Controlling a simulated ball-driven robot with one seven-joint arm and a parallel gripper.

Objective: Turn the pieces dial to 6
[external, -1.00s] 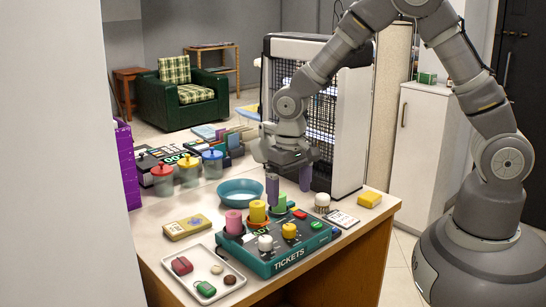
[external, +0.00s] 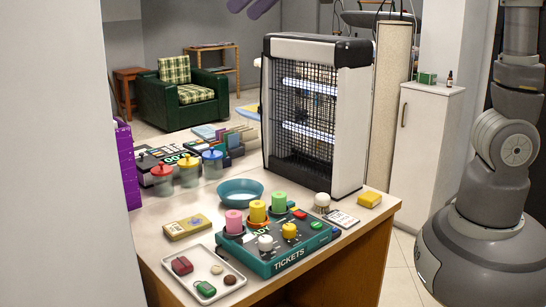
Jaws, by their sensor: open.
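Dial labels and settings are too small to read, so I cannot tell which knob is the pieces dial.
A white tray (external: 233,289) with small items is in front left. A blue bowl (external: 240,192) and a yellow box (external: 186,227) stand behind it. A caged lamp unit (external: 345,140) rises behind the machine.

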